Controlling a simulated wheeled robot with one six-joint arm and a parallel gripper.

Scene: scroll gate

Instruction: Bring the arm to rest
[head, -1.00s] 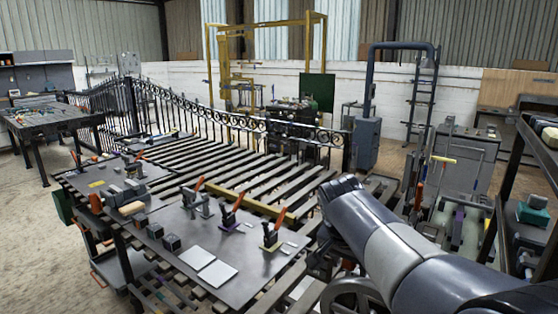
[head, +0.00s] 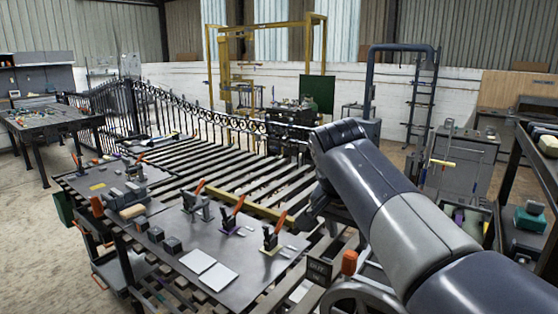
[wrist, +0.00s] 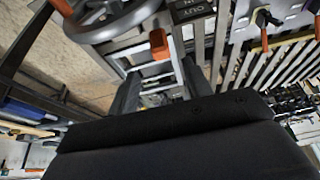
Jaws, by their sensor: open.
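My arm (head: 400,215) reaches in from the lower right of the head view, its bent end raised over the right side of the slatted bench. My gripper (wrist: 162,90) shows in the wrist view as a dark body with two fingers apart and nothing held between them. In the head view it is mostly hidden behind my arm. Beyond the fingers, in the wrist view, are an orange knob (wrist: 158,43), a handwheel (wrist: 105,15) and a dark sign (wrist: 190,10) reading OUT. The gripper appears apart from all of them.
A black scroll gate (head: 200,122) stands along the slatted bench (head: 225,160). A steel plate (head: 215,238) carries several toggle clamps with orange handles. The handwheel (head: 360,298), orange knob (head: 349,262) and sign (head: 318,272) sit close below my arm. A shelf rack (head: 515,180) stands at right.

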